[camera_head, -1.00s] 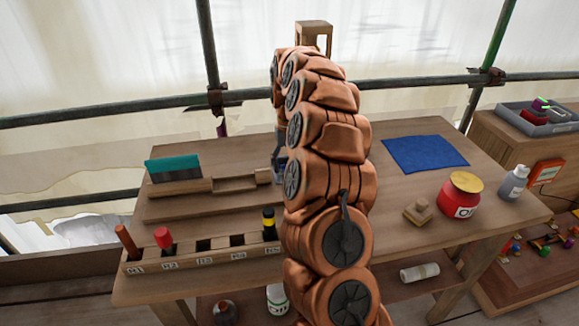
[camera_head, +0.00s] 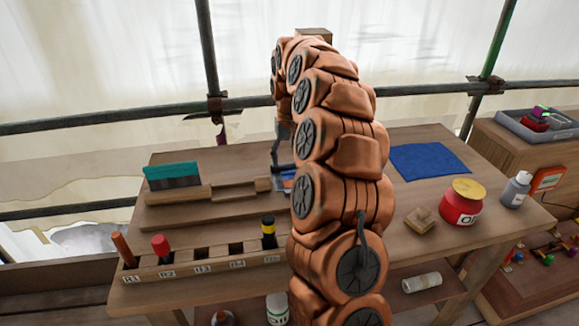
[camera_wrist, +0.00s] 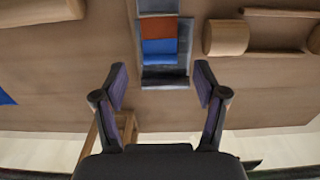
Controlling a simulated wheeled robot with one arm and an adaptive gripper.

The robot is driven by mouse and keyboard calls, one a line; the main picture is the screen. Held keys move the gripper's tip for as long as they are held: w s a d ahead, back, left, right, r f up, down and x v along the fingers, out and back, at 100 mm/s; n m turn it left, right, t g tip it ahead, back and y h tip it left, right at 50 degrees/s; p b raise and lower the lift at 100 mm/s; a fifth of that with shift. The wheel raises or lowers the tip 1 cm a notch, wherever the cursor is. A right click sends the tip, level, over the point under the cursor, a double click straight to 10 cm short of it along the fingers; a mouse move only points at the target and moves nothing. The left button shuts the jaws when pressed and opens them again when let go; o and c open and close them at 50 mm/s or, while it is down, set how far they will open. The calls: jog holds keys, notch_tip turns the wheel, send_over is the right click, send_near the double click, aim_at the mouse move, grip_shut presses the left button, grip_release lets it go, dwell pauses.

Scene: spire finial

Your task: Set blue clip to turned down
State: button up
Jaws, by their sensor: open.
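The blue clip (camera_wrist: 159,51) shows in the wrist view as a flat blue piece on a dark grey base (camera_wrist: 165,82), between an orange-brown piece (camera_wrist: 158,27) and the base's dark end. Whether the clip is turned up or down I cannot tell. My gripper (camera_wrist: 161,72) is open and empty, its two fingers apart on either side of the base's near end, with no contact visible. In the head view my arm hides most of this spot; only a bit of blue (camera_head: 288,183) shows beside it, under my gripper (camera_head: 280,165).
On the bench (camera_head: 340,165), a wooden rack (camera_head: 200,262) holds several tools at the front left. A blue cloth (camera_head: 428,160), a red jar (camera_head: 461,204), a wooden block (camera_head: 421,221) and a bottle (camera_head: 515,190) are at right.

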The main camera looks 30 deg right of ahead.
aim_at(289, 176)
jog(key=s+a+r+n, duration=0.1)
jog(key=s+a+r, duration=0.2)
jog(key=a, duration=0.3)
jog(key=s+a+r+n, duration=0.2)
jog(key=s+a+r, duration=0.2)
jog(key=a, duration=0.2)
jog(key=s+a+n+g+p, duration=0.1)
jog(key=s+a, duration=0.7)
jog(key=s, duration=0.4)
jog(key=shift+s+a+f, duration=0.15)
jog(key=shift+a+f, duration=0.15)
jog(key=shift+s, duration=0.1)
